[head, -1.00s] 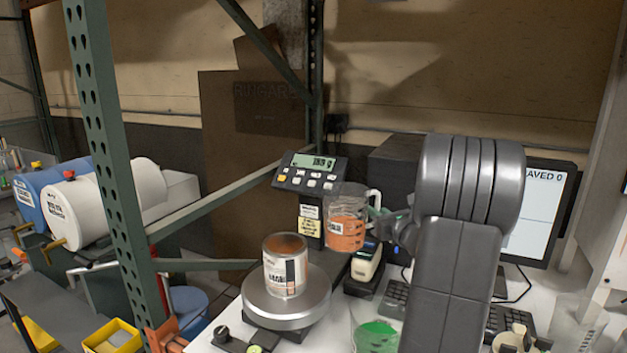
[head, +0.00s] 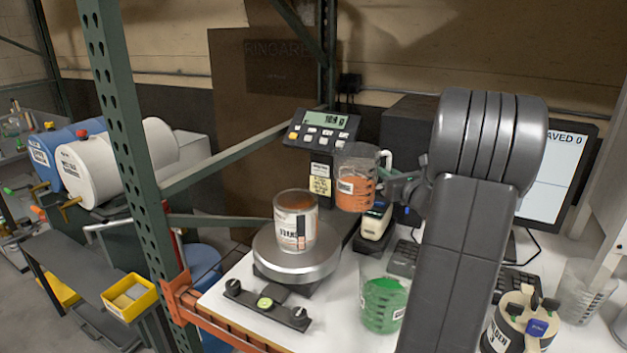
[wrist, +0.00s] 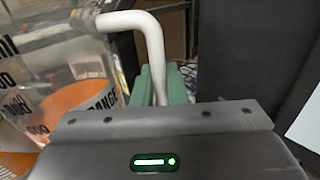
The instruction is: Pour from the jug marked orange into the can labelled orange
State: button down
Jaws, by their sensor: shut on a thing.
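The jug marked orange (head: 355,190) is clear, with orange liquid in its lower part. My gripper (head: 389,178) is shut on its white handle and holds it raised, close to upright, right of the can. In the wrist view the jug (wrist: 50,95) fills the left side, with its white handle between the green fingers (wrist: 160,85). The can labelled orange (head: 296,222) stands upright on the round scale plate (head: 275,262). Its top shows orange-brown, and I cannot tell how full it is. No stream shows between jug and can.
The scale display (head: 325,122) stands behind the can. A jug of green liquid (head: 384,303) stands at the front, near my arm. A green rack post (head: 125,150) rises at left.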

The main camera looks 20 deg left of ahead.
aim_at(380, 185)
jog(key=shift+s+a+f+b, duration=0.2)
jog(key=shift+f+b, duration=0.5)
jog(key=shift+b, duration=0.25)
jog(key=shift+s+a+f+b, duration=0.15)
jog(key=shift+f+b, duration=0.55)
jog(key=shift+b, duration=0.3)
jog(key=shift+s+a+f+b, duration=0.2)
jog(key=shift+f+b, duration=0.5)
jog(key=shift+b, duration=0.25)
jog(key=shift+s+r+n, duration=0.1)
jog(key=shift+r+n, duration=0.05)
jog(key=shift+n, duration=0.15)
